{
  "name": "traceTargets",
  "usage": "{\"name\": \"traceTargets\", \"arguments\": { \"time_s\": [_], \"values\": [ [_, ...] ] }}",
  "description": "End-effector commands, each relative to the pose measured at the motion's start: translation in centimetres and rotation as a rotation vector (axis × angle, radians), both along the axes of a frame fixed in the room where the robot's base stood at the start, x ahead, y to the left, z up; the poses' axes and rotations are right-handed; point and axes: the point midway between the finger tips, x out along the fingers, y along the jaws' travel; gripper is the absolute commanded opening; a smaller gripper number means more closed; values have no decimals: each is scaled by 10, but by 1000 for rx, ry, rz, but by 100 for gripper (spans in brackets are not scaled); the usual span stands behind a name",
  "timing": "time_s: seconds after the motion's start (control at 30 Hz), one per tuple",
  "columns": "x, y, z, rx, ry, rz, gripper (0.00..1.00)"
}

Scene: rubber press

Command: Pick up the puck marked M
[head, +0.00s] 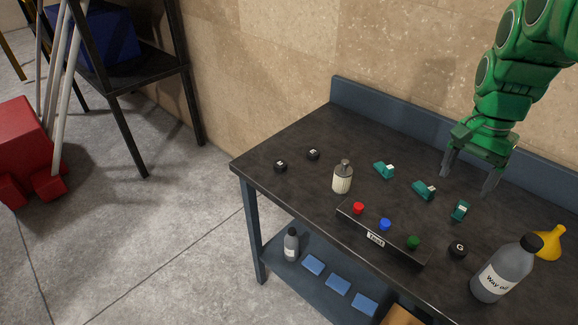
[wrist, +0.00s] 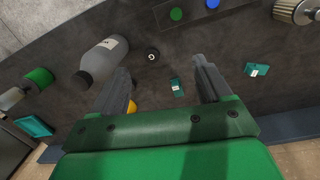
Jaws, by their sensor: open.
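Three small black pucks with white labels stand on the dark workbench top (head: 300,190). Two are near its left end: one puck (head: 280,166) with a label I cannot read surely, perhaps M, and another puck (head: 313,154) a little behind it, its letter unclear. The third puck (head: 457,249), seemingly marked G, is at the front right; a puck (wrist: 152,53) also shows in the wrist view beside the grey bottle. My gripper (head: 468,180) is open and empty above the back right of the bench, far from the two left pucks.
Between gripper and left pucks are teal blocks (head: 424,190) and a cream can (head: 342,178). A button box (head: 376,239) lies at the front edge. A Way oil bottle (head: 497,277) and yellow funnel (head: 549,241) stand right. A raised blue backboard (head: 400,119) runs behind.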

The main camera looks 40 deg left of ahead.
Motion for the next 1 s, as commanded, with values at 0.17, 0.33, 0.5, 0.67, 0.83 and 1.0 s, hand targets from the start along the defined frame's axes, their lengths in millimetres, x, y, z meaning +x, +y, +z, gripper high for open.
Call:
{"name": "traceTargets", "arguments": {
  "time_s": [0.17, 0.33, 0.5, 0.67, 0.83, 1.0],
  "values": [
    [25, 47, -6, -2, -14, -9, 78],
    [42, 92, -14, -2, -27, -22, 78],
    [54, 138, -24, -2, -36, -35, 78],
    [62, 182, -35, 2, -46, -47, 78],
    [64, 231, -49, 8, -56, -57, 78],
    [61, 279, -65, 13, -63, -69, 78]
  ]
}}
